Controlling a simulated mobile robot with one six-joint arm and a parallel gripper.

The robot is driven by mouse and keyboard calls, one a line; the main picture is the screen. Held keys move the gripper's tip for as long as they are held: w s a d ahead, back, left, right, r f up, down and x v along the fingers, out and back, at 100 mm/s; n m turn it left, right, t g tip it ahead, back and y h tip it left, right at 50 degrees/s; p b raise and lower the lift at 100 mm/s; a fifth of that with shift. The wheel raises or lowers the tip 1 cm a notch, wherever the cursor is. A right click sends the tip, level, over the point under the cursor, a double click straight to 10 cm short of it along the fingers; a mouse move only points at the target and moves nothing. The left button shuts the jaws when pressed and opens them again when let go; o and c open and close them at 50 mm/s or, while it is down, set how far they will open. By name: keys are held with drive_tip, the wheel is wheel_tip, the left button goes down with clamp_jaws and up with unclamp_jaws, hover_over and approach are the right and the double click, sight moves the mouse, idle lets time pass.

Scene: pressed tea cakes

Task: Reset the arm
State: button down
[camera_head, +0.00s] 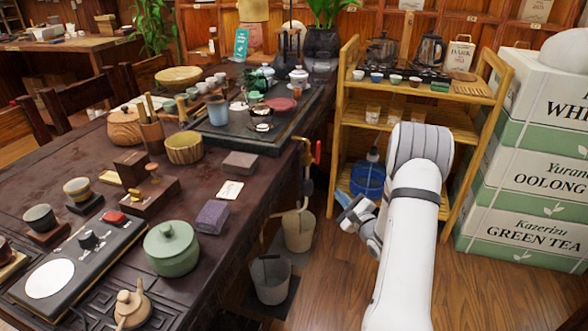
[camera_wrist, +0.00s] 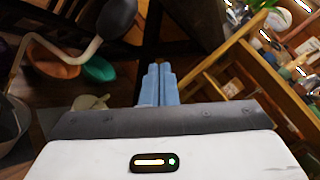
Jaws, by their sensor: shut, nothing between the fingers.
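My gripper (camera_head: 347,200) is at the end of my white arm, low in front of the wooden shelf and to the right of the dark tea table. In the wrist view its two pale blue fingers (camera_wrist: 159,68) lie side by side, shut, with nothing between them. My arm reaches up from the bottom of the head view and bends back down, so part of the gripper is hidden behind it.
The dark tea table (camera_head: 60,180) bears a green jar (camera_head: 171,248) and several tea things. Two buckets (camera_head: 270,279) (camera_head: 298,229) stand on the floor beside it. A blue water bottle (camera_head: 368,176) is by the wooden shelf (camera_head: 462,125). Stacked tea boxes (camera_head: 525,220) stand at right. Floor at lower right is clear.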

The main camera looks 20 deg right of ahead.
drive_tip(key=s+a+r+n+g+h+p, duration=0.2)
drive_tip(key=r+n+p, duration=0.25)
drive_tip(key=r, duration=0.35)
drive_tip(key=s+a+r+n+g+h+p, duration=0.1)
drive_tip(key=a+r+n+g+p, duration=0.3)
drive_tip(key=r, duration=0.5)
drive_tip(key=s+a+r+n+g+h+p, duration=0.1)
drive_tip(key=s+r+n+h+p, duration=0.15)
drive_tip(key=r+p, duration=0.45)
drive_tip(key=s+a+r+n+g+p, duration=0.3)
drive_tip(key=s+r, duration=0.3)
drive_tip(key=s, duration=0.3)
drive_tip(key=s+a+r+n+g+y+p, duration=0.1)
drive_tip(key=s+a+r+n+g+p, duration=0.2)
drive_tip(key=s, duration=0.6)
drive_tip(key=s+a+r+n+g+y+p, duration=0.1)
drive_tip(key=s+a+r+n+g+p, duration=0.2)
drive_tip(key=s+a+r+n+p, duration=0.3)
drive_tip(key=s+a+r+n, duration=0.1)
drive_tip(key=s+r, duration=0.2)
drive_tip(key=shift+s+a+r, duration=0.2)
drive_tip(key=shift+s+r, duration=0.05)
drive_tip(key=shift+s, duration=0.1)
